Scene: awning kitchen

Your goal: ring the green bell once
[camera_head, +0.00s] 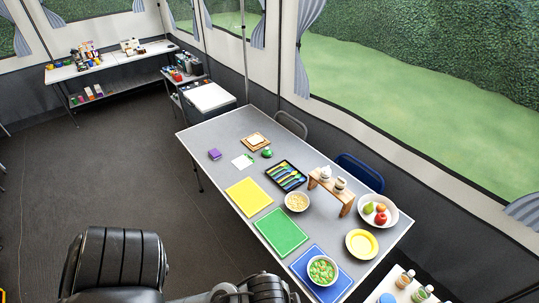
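A small green object (267,153), which looks like the green bell, stands on the long grey table (213,150) near its far end. Neither of my grippers shows. Only dark parts of my own body appear along the bottom edge, well away from the green object.
Near the green object lie a purple block (215,154) and a black tray (274,168) of colourful utensils. Closer are yellow (249,197), green (280,232) and blue mats, bowls, a yellow plate (362,243) and a small wooden stand (344,202). Open floor (120,165) lies left of the table.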

